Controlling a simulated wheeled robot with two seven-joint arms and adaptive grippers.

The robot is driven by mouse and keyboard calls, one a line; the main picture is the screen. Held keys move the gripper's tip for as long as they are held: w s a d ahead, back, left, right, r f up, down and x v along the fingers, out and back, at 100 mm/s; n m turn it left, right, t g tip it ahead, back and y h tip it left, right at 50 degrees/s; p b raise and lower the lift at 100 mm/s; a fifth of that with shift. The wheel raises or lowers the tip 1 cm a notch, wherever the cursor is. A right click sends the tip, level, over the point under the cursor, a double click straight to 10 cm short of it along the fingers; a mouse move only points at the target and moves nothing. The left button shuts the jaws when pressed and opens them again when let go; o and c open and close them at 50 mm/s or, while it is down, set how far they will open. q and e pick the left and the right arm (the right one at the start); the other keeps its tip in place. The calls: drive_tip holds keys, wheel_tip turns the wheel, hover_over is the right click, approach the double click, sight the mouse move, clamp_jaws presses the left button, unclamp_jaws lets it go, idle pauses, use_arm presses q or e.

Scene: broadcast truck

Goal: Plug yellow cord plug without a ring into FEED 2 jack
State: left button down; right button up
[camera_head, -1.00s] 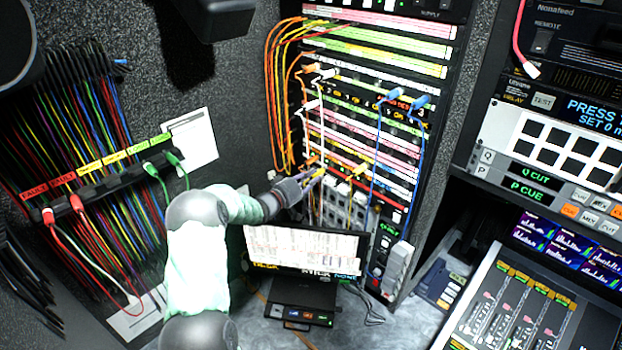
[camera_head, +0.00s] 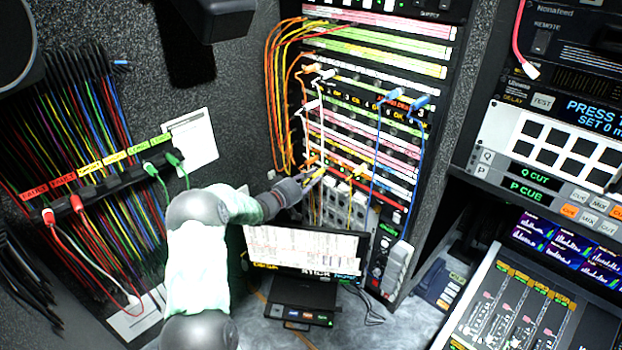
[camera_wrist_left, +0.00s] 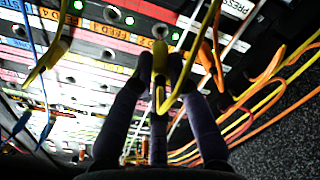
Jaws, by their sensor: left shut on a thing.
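My left gripper (camera_head: 314,180) is at the lower left of the patch rack, shut on a yellow cord plug (camera_wrist_left: 160,62). In the left wrist view the plug is between the fingertips (camera_wrist_left: 160,82), close to the jack row, its yellow cord looping below and up to the right. I cannot tell whether its tip touches a jack. A FEED 3 label (camera_wrist_left: 108,31) reads left of it; the label and jack straight behind the plug are partly hidden. Another yellow plug (camera_head: 360,171) is in the rack to the right; it also shows in the wrist view (camera_wrist_left: 44,66). My right gripper is not in view.
Orange plugs and cords (camera_wrist_left: 212,62) crowd close to the right of my fingers in the wrist view. White and blue cords (camera_head: 374,150) hang across the rack. A monitor (camera_head: 300,250) stands below my left gripper. A cable panel (camera_head: 100,180) is on the left wall.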

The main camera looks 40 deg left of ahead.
sight(324, 169)
use_arm(q)
drive_tip(key=shift+w+d, duration=0.15)
drive_tip(key=shift+w, duration=1.9)
drive_tip(key=c, duration=1.1)
unclamp_jaws()
drive_tip(key=shift+s, duration=0.1)
drive_tip(key=s, duration=0.8)
drive_tip(key=s+a, duration=0.1)
drive_tip(key=s, duration=0.2)
drive_tip(key=shift+s, duration=0.4)
